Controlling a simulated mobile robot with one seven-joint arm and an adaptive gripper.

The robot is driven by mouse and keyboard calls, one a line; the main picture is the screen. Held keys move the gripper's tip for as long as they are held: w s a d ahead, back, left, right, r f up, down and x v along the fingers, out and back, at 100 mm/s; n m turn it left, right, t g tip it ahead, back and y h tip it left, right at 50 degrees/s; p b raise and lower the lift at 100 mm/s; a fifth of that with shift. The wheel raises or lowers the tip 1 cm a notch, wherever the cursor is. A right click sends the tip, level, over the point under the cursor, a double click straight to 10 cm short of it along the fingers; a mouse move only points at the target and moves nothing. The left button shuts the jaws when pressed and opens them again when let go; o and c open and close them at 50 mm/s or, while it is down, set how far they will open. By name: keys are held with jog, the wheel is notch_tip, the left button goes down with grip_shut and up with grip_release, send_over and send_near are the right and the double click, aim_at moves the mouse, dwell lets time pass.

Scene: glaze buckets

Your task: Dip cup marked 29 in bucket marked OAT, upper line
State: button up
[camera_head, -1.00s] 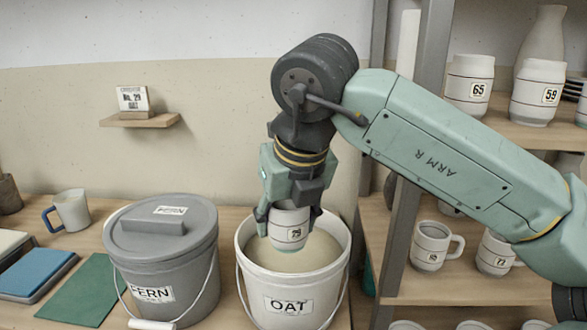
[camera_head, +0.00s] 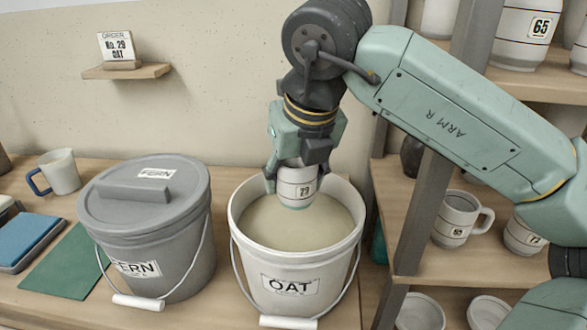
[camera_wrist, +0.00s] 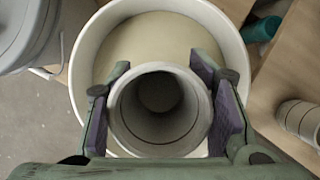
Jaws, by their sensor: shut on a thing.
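The cup marked 29 (camera_head: 297,187) is white with dark lines and a number label. My gripper (camera_head: 291,172) is shut on it and holds it upright, base down, over the open OAT bucket (camera_head: 290,285). The bucket is white and holds pale beige glaze (camera_head: 272,226). The cup's base looks at or just above the glaze surface; I cannot tell whether it touches. In the wrist view the cup's open mouth (camera_wrist: 160,106) faces the camera, between the two finger pads, and its inside looks empty. The upper line on the cup is partly hidden by the fingers.
A grey FERN bucket (camera_head: 150,245) with its lid on stands left of the OAT bucket. Shelves with several cups stand to the right behind a grey post (camera_head: 428,200). An order card (camera_head: 117,46) reads No. 29 OAT. A blue-handled mug (camera_head: 60,172) stands far left.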

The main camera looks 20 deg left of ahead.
jog(key=shift+w+r, duration=0.1)
jog(key=shift+r, duration=0.05)
jog(key=shift+f+b, duration=1.85)
jog(key=shift+f, duration=0.3)
notch_tip(320, 180, down, 6)
jog(key=b, duration=0.5)
jog(key=shift+f, duration=0.2)
jog(key=shift+b, duration=0.4)
dwell(1.1)
jog(key=shift+r+p, duration=2.55)
jog(key=shift+r, duration=1)
jog(key=shift+r, duration=0.1)
notch_tip(320, 180, up, 8)
jog(key=p, duration=0.5)
jog(key=shift+f+p, duration=0.25)
jog(key=shift+p, duration=0.1)
